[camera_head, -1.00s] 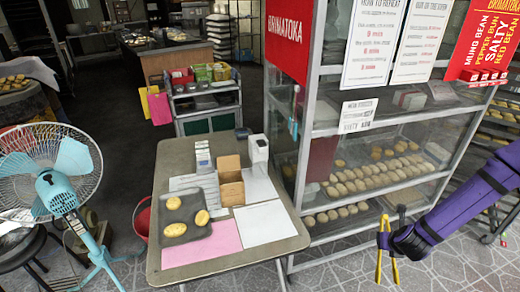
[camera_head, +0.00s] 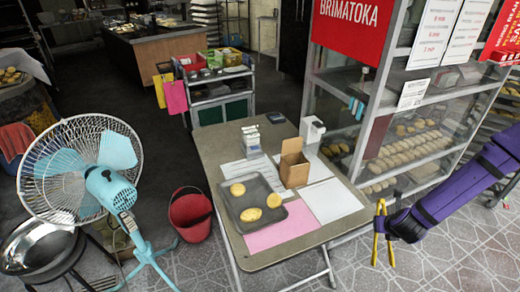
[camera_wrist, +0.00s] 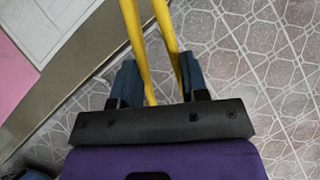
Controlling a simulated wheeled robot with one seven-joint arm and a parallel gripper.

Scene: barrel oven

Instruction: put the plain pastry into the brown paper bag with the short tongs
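Three golden pastries lie on a grey tray (camera_head: 256,192): one at the back left (camera_head: 237,189), one at the front (camera_head: 251,214), one at the right (camera_head: 273,200). They are too small to tell which is the plain one. The open brown paper bag (camera_head: 294,163) stands upright just behind and right of the tray. My gripper (camera_head: 384,211) is shut on the yellow short tongs (camera_head: 377,240), right of the table and apart from it. In the wrist view, my gripper's two dark fingers (camera_wrist: 159,80) press on the tongs' two arms (camera_wrist: 133,28); the tongs' tips are out of frame.
The folding table (camera_head: 262,258) also bears a pink sheet (camera_head: 280,228), white sheets (camera_head: 331,200) and a white dispenser (camera_head: 312,131). A glass display rack (camera_head: 415,130) stands behind right. A fan (camera_head: 105,185) and red bucket (camera_head: 190,215) stand left. Tiled floor at front right is clear.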

